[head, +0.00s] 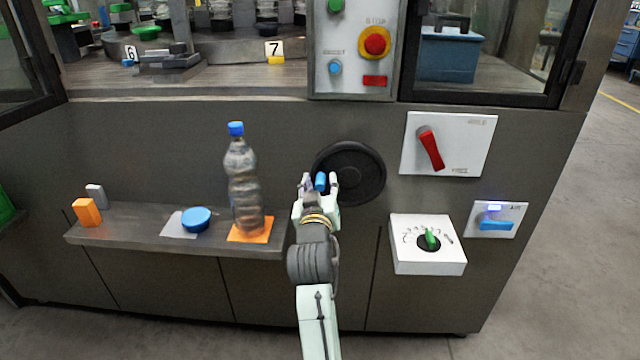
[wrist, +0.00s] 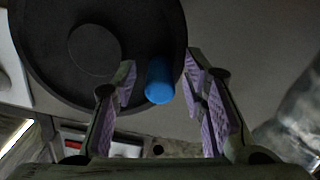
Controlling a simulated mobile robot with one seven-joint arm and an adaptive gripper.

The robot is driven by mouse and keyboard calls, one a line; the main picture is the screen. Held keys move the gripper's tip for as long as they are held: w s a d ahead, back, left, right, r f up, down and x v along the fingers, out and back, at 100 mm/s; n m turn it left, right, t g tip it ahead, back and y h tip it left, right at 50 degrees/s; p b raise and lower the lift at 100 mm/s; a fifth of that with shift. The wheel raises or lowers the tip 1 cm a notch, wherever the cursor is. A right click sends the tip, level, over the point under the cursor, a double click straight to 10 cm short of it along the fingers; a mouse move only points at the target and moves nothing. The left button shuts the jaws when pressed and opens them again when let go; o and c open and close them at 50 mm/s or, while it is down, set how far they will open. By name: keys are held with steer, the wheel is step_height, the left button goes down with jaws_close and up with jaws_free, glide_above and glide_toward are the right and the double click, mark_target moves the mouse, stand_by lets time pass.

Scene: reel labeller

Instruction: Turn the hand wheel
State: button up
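The hand wheel (head: 358,168) is a black disc on the dark front panel of the machine. A blue handle (head: 320,182) sticks out from its left side in the head view. In the wrist view the wheel (wrist: 62,62) fills the upper left, and the handle (wrist: 159,82) stands at its right edge. My gripper (head: 319,180) is at the handle, with one finger on either side. In the wrist view the fingers (wrist: 162,78) are apart, with gaps between the pads and the handle.
A shelf (head: 130,232) left of the wheel holds a bottle (head: 242,180), a blue lid (head: 196,219) and an orange block (head: 87,212). Right of the wheel are a red switch (head: 431,149), a green dial (head: 431,239) and a blue lever (head: 495,225). A stop button (head: 375,42) is above.

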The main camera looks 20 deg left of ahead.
jaws_close()
stand_by(0.4)
stand_by(0.4)
